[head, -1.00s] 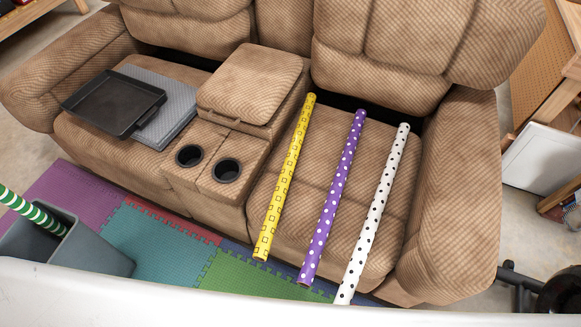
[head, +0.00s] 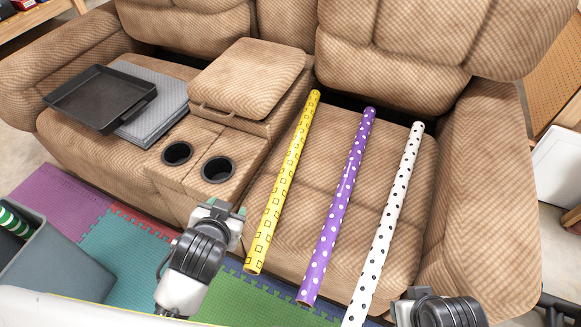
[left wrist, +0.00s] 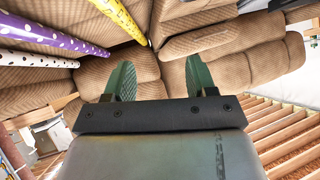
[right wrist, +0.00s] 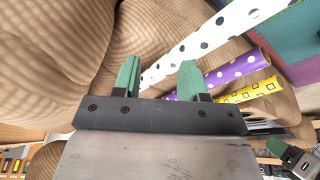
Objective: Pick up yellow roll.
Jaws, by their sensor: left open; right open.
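The yellow roll (head: 284,180) with dark square outlines lies lengthwise on the right recliner seat, beside the console. It also shows in the left wrist view (left wrist: 122,18) and the right wrist view (right wrist: 248,92). My left gripper (head: 226,207) is at the console's front, left of the roll's near end and apart from it. Its fingers (left wrist: 157,78) are open and empty. My right gripper (right wrist: 158,78) is open and empty; in the head view only its wrist shows at the lower right, near the white roll's near end.
A purple dotted roll (head: 338,205) and a white dotted roll (head: 386,220) lie right of the yellow one. The console has two cup holders (head: 217,170). A black tray (head: 101,96) rests on a grey one at left. A grey bin (head: 62,255) stands on the floor mat.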

